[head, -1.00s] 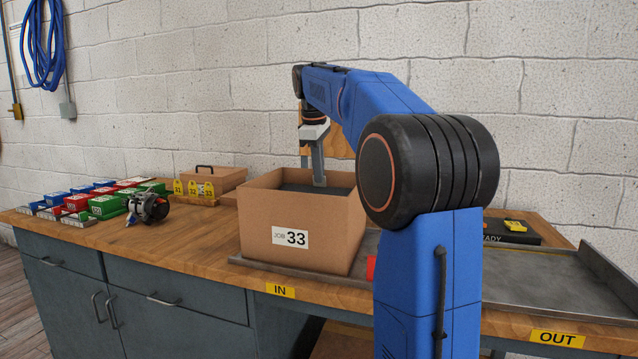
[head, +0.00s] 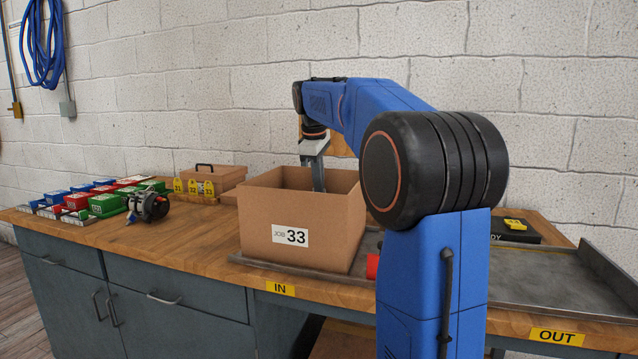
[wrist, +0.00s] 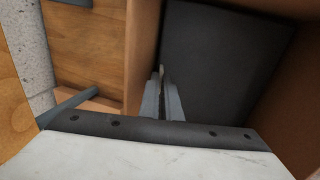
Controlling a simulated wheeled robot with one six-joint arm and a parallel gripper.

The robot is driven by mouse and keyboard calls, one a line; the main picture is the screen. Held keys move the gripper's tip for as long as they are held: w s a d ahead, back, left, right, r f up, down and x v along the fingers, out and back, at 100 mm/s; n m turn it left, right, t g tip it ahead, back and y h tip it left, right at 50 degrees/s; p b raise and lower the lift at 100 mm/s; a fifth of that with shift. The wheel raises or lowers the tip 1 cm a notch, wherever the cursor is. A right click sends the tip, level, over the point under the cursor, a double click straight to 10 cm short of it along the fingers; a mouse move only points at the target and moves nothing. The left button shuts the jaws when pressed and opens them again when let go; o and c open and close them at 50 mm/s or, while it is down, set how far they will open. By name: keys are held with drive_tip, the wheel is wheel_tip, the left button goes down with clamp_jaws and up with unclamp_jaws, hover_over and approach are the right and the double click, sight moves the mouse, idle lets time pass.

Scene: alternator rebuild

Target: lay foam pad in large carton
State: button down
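The large carton (head: 262,222), an open brown box labelled "JOB 33", stands on the bench. The foam pad (wrist: 222,65) is a flat dark grey sheet inside the carton, seen in the wrist view. The carton walls hide it in the head view. My gripper (wrist: 161,72) reaches down into the carton, its fingers close together at the pad's left edge by the carton wall. It appears shut on the pad. The fingertips are hidden behind the front wall in the head view (head: 319,188). Whether the pad touches the carton floor cannot be told.
Coloured bins (head: 105,204) and an alternator (head: 148,206) lie further left. A metal tray (head: 545,275) extends right, with a black box (head: 510,233) behind it.

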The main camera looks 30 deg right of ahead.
drive_tip(key=c, duration=2.3)
unclamp_jaws()
drive_tip(key=shift+o, duration=0.2)
drive_tip(key=shift+r, duration=0.3)
drive_tip(key=v, duration=1.2)
drive_tip(key=shift+r, duration=0.3)
